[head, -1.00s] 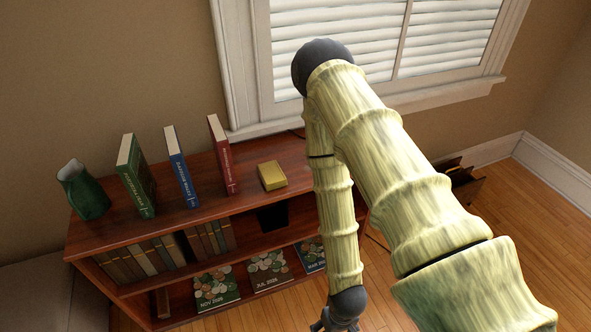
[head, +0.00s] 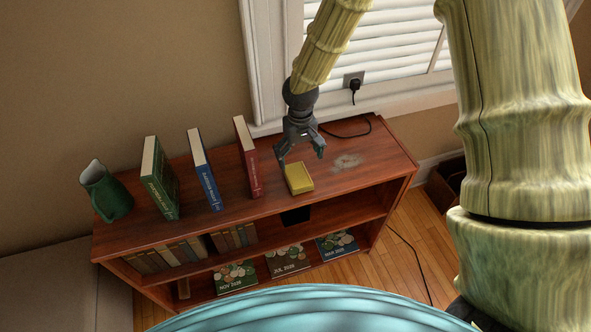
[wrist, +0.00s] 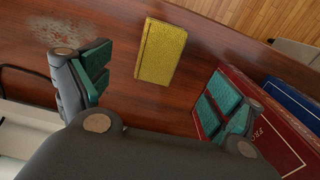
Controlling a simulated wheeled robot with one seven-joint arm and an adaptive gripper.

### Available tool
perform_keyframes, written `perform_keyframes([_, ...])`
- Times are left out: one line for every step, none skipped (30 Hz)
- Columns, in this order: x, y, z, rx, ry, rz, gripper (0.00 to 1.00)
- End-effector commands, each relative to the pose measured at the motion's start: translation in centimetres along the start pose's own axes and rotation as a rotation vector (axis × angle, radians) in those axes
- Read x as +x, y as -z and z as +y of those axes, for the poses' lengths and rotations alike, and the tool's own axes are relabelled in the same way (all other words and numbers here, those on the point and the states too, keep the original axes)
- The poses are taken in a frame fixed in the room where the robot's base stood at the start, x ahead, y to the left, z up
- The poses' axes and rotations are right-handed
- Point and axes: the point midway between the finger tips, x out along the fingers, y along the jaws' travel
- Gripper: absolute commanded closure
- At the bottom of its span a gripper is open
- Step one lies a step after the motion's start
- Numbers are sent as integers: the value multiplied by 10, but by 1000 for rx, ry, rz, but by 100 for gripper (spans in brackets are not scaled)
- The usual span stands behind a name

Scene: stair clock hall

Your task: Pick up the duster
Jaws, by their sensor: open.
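The duster is likely the small yellow block (head: 299,178) lying flat on top of the wooden bookcase, right of the red book. In the wrist view the yellow block (wrist: 160,52) lies ahead of my fingers, between their lines, with nothing touching it. My gripper (head: 301,155) hangs just above and behind the block, fingers spread and empty. The wrist view shows the green finger pads (wrist: 160,90) wide apart.
A red book (head: 247,157) stands close left of the gripper; in the wrist view it is beside the right finger. A blue book (head: 205,170), green book (head: 160,178) and green jug (head: 106,192) stand farther left. A dusty patch (head: 346,161) and black cord (head: 350,134) lie right.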

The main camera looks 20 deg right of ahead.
Motion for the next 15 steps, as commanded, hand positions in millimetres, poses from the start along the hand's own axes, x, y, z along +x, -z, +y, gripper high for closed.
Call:
perform_keyframes([1, 0, 2, 1, -3, -1, 8])
perform_keyframes([3, 0, 2, 2, -4, -2, 8])
perform_keyframes([6, 0, 2, 3, -4, -2, 8])
perform_keyframes([10, 0, 2, 3, -4, -2, 8])
perform_keyframes([13, 0, 2, 3, -3, -2, 8])
perform_keyframes([18, 0, 2, 2, -3, -2, 8])
perform_keyframes([22, 0, 2, 2, -3, -2, 8])
perform_keyframes([26, 0, 2, 2, -3, -2, 8])
perform_keyframes([30, 0, 2, 2, -3, -2, 8])
perform_keyframes([34, 1, 2, 3, -3, -1, 8])
perform_keyframes([37, 1, 2, 2, -3, -1, 8])
perform_keyframes([41, 1, 2, 2, -3, -1, 8])
perform_keyframes([44, 1, 2, 1, -3, -2, 8])
perform_keyframes([46, 1, 2, 1, -3, -2, 8])
perform_keyframes([48, 1, 2, 1, -3, -1, 8])
